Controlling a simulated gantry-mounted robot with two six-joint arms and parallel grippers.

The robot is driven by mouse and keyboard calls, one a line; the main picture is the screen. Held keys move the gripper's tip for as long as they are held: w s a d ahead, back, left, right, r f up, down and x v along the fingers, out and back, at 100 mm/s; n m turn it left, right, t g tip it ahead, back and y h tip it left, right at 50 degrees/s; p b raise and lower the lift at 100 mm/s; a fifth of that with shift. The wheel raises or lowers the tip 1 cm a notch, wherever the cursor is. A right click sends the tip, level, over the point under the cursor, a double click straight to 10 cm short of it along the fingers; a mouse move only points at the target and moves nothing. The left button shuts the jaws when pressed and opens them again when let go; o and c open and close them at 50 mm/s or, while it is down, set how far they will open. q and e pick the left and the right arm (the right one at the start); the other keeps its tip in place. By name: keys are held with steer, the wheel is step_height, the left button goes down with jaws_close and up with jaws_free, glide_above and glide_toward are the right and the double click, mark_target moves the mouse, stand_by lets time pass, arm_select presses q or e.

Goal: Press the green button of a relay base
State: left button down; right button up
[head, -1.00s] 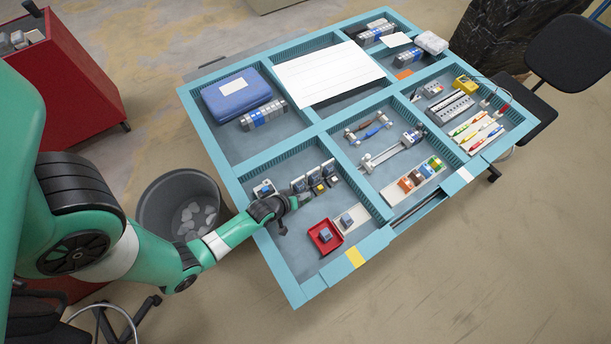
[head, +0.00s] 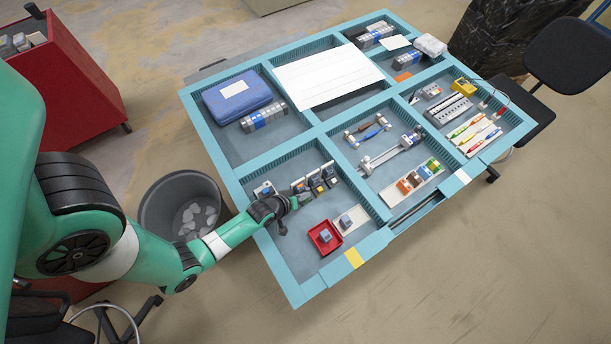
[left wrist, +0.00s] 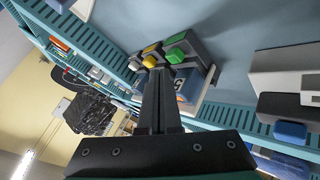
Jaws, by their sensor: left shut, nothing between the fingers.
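The relay base, a white rail carrying dark relay modules (head: 316,183), sits in the front left compartment of the blue tray table. In the left wrist view, the modules (left wrist: 190,48) carry an upper green button (left wrist: 176,37), a lower green button (left wrist: 175,55) and yellow buttons (left wrist: 149,61). My left gripper (head: 308,196) is shut and empty, with its tips at the near side of the modules. In the left wrist view its fingers (left wrist: 159,74) reach up close below the lower green button; I cannot tell whether they touch it. My right gripper is not in view.
A red tray (head: 325,237) with a grey-blue block and a white plate (head: 350,220) lie just in front of the modules. A separate socket box (head: 265,190) stands left of them. Teal dividers (head: 285,160) wall the compartment. A grey bin (head: 180,203) stands beside the table.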

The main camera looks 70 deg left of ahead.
arm_select(q)
step_height(320, 180, up, 5)
steer(key=p, duration=0.4)
steer(key=shift+p, duration=0.4)
stand_by(0.6)
